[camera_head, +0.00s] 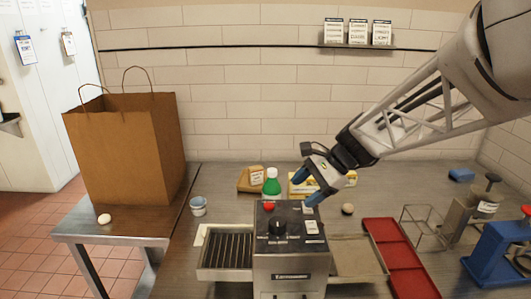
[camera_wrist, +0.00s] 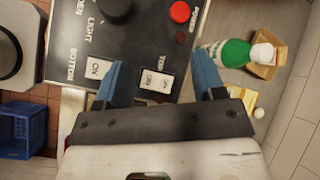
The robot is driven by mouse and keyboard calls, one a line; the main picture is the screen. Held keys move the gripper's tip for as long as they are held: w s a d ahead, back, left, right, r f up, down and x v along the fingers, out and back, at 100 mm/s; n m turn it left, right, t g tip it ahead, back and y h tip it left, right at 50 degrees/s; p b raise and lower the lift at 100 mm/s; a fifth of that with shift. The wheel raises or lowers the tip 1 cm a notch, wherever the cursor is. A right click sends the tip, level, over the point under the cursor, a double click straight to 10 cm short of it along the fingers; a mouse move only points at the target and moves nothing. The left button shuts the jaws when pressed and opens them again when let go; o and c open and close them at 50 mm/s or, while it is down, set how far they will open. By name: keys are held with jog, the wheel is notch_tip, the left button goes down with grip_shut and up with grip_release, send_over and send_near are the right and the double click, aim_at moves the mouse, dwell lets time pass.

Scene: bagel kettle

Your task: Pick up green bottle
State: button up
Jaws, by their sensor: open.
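The green bottle (camera_head: 272,182) with a white cap stands on the counter behind the grey machine in the head view. In the wrist view the bottle (camera_wrist: 232,52) is at the upper right, beyond the right finger. My gripper (camera_head: 310,188) is open and empty, to the right of the bottle and apart from it, above the back part of the machine. In the wrist view the gripper (camera_wrist: 160,82) has its two blue fingers spread over the machine's switch panel.
The grey machine (camera_head: 290,262) with knob, red button and switches stands in front. A red tray (camera_head: 396,262) and paper bag (camera_head: 128,150) flank the area.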

aim_at(272, 170)
jog(key=w+f+m+y, duration=0.1)
jog(key=w+m+y, duration=0.1)
jog(key=w, duration=0.6)
jog(key=w+f+m+t+y, duration=0.1)
jog(key=w+m+y, duration=0.2)
jog(key=w+m, duration=0.2)
jog(key=w, duration=0.3)
jog(key=shift+w+a+f, duration=0.3)
jog(key=shift+w+f, duration=0.05)
jog(key=shift+x, duration=1.3)
jog(key=shift+a+f, duration=0.1)
jog(key=shift+x, duration=2.5)
jog(key=shift+w, duration=0.15)
grip_shut()
